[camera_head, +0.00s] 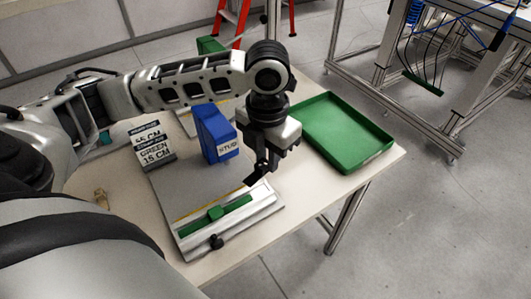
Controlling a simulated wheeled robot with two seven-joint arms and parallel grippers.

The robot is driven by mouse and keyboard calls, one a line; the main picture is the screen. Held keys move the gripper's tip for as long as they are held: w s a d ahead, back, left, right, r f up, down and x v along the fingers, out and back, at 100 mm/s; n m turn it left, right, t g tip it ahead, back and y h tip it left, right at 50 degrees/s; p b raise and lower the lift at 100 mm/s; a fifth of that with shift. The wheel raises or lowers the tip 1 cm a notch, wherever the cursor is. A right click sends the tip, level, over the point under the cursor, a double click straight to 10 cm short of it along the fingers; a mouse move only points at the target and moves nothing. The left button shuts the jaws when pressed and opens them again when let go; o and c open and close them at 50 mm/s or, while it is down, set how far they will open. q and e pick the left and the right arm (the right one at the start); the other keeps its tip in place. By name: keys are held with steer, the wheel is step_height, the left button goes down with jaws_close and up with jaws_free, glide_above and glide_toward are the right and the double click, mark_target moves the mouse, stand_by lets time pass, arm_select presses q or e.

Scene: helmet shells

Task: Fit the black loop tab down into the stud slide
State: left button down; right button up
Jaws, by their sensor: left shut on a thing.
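My left gripper (262,172) points down over the right side of a grey board, in front of and to the right of a blue block (214,135) labelled STUD. Its dark fingers are shut on a small black piece (251,180), which looks like the loop tab; its shape is hard to make out against the fingers. The piece appears above the board, apart from the blue block. A green slide bar (232,207) with a raised middle lies on a pale rail at the board's front edge. Which part is the stud slide is not certain. My right gripper is not in view.
The grey board (192,188) lies on a pale table (305,180). A black knob (216,241) sits at the rail's front. An empty green tray (345,134) is at the right. Printed cards (155,156) reading GREEN 15 CM stand left. A small tan object (101,197) lies farther left.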

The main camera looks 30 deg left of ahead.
mark_target(266, 166)
arm_select(q)
steer(key=m, duration=0.3)
steer(key=shift+s+a, duration=0.1)
steer(key=shift+a, duration=0.05)
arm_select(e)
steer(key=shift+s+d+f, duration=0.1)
arm_select(q)
steer(key=shift+r+p, duration=0.1)
steer(key=shift+p, duration=0.35)
steer(key=shift+f, duration=0.25)
step_height(266, 166, down, 3)
steer(key=shift+r+b, duration=0.15)
steer(key=shift+b, duration=0.45)
steer(key=shift+f+b, duration=0.55)
steer(key=shift+f, duration=0.95)
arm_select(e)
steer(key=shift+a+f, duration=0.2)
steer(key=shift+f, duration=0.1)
